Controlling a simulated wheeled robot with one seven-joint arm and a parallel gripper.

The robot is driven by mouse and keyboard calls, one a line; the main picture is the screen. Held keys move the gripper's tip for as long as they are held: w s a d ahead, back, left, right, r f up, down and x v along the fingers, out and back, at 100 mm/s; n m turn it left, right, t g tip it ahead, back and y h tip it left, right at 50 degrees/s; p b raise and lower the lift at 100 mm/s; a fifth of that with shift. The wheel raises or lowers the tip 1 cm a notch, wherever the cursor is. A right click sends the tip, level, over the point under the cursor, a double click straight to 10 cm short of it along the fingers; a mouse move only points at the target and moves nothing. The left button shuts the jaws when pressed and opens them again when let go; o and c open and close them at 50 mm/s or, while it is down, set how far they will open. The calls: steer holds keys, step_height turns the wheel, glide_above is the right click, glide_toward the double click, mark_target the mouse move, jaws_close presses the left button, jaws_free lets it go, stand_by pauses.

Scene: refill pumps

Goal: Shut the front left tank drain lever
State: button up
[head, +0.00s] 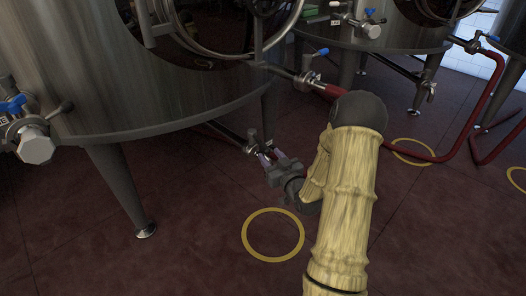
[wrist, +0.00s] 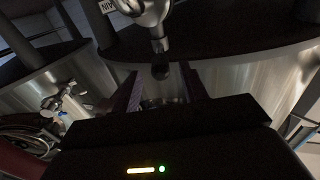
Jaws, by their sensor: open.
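The front left tank (head: 130,70) is a large steel vessel on legs, filling the left of the head view. Its drain valve (head: 253,137) sits on a low pipe under the tank. In the wrist view a steel valve (wrist: 157,40) with a dark-tipped lever (wrist: 160,70) hangs down at the top centre, beside a partly visible white label. My gripper (head: 268,158) is open right at the drain valve. In the wrist view its fingers (wrist: 160,90) stand either side of the lever tip. I cannot tell if they touch it; the lever's far end is partly hidden in the head view.
A blue-handled valve (head: 14,104) juts from the tank at left. Another blue-handled valve (head: 308,75) with a red hose (head: 330,90) is above right of my gripper. More tanks (head: 400,35) stand behind. A yellow floor ring (head: 272,235) lies on clear floor in front.

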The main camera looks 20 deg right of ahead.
mark_target(263, 147)
steer(key=w+b, duration=0.1)
steer(key=w, duration=0.5)
steer(key=shift+a+b, duration=0.1)
steer(key=shift+b, duration=0.3)
jaws_close()
